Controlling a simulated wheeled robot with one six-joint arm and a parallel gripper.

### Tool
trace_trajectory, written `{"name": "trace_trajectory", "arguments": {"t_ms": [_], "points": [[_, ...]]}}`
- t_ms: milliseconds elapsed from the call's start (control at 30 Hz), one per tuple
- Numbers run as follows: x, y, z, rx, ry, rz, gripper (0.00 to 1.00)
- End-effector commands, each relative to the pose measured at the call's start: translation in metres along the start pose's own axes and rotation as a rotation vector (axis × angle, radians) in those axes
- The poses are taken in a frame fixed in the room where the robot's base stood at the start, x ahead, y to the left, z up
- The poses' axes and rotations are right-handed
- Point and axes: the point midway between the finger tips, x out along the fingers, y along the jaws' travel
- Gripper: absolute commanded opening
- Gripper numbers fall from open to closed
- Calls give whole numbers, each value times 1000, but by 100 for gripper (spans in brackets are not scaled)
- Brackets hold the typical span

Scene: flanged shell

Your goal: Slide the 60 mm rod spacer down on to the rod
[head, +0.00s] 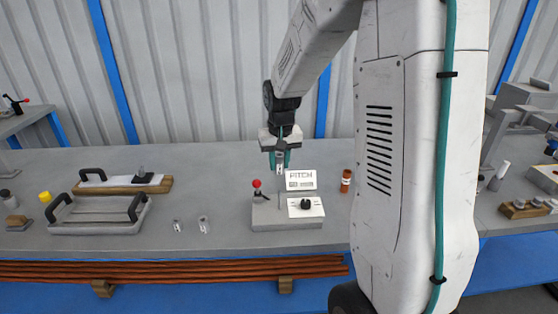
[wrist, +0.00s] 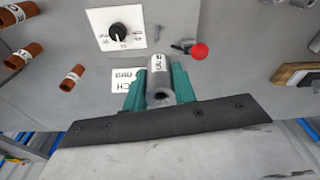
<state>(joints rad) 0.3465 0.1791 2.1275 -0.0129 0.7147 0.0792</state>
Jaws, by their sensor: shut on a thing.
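My gripper (head: 280,161) points down over the grey fixture block (head: 268,222), its green fingers shut on a grey tubular spacer. The spacer (head: 279,169) is held upright above the block.
A red-knobbed lever (head: 257,185), a dial plate (head: 306,206) and a PITCH sign (head: 300,179) stand close around the rod. An orange-brown tube (head: 346,180) stands to the right. Two small clear or grey pieces (head: 203,224) lie left of the block, near a handled tray (head: 98,228).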

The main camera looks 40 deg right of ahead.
Motion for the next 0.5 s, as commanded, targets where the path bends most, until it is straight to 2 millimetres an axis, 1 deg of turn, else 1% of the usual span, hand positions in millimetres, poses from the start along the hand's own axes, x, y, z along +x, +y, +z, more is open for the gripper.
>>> {"name": "trace_trajectory", "arguments": {"t_ms": [167,500], "points": [[10,1,2,0,-2,0,0],[42,2,6,2,-1,0,0]]}}
